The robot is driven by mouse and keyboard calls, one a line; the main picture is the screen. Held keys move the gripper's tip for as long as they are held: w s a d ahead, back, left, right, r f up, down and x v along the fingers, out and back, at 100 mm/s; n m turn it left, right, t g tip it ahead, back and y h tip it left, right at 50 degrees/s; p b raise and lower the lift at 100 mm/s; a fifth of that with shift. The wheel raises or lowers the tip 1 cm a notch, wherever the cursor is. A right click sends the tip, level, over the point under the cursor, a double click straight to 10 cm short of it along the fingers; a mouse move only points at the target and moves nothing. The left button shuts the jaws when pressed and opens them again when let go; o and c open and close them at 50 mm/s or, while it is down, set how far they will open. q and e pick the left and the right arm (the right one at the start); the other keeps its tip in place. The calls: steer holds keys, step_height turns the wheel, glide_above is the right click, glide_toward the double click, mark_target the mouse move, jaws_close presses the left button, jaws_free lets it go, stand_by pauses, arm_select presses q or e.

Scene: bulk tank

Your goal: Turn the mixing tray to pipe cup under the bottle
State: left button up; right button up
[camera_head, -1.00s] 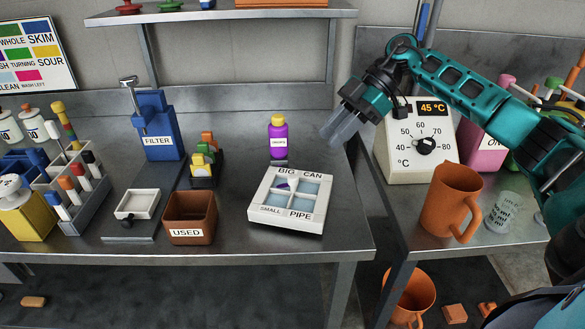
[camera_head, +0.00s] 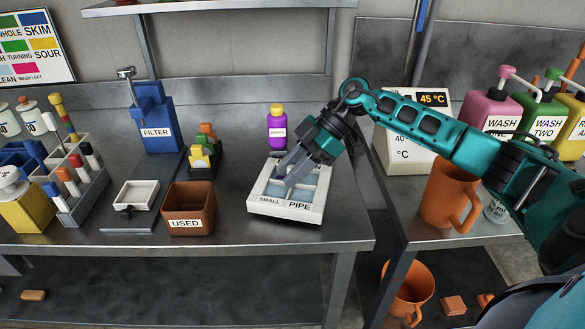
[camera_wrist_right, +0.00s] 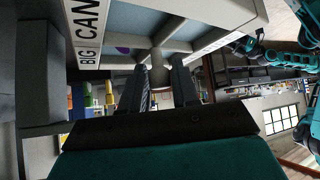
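The white square mixing tray (camera_head: 284,211) sits on the steel bench. SMALL and PIPE are on its near rim, PIPE at the near right. My right gripper (camera_head: 285,179) is over the tray and hides part of its cells and far rim. In the right wrist view the tray (camera_wrist_right: 119,60) shows BIG and CAN on one side and purple in one cell. There the right gripper's fingers (camera_wrist_right: 163,80) are parted, with a grey knob (camera_wrist_right: 158,62) between them. The purple bottle with a yellow cap (camera_head: 278,131) stands behind the tray. My left gripper is not seen.
A brown USED bin (camera_head: 189,221) and a small white dish (camera_head: 135,196) stand left of the tray. An orange jug (camera_head: 440,195) and the temperature unit (camera_head: 408,158) are on the right bench, beyond a gap. Bare bench lies in front of the tray.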

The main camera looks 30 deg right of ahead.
jaws_close()
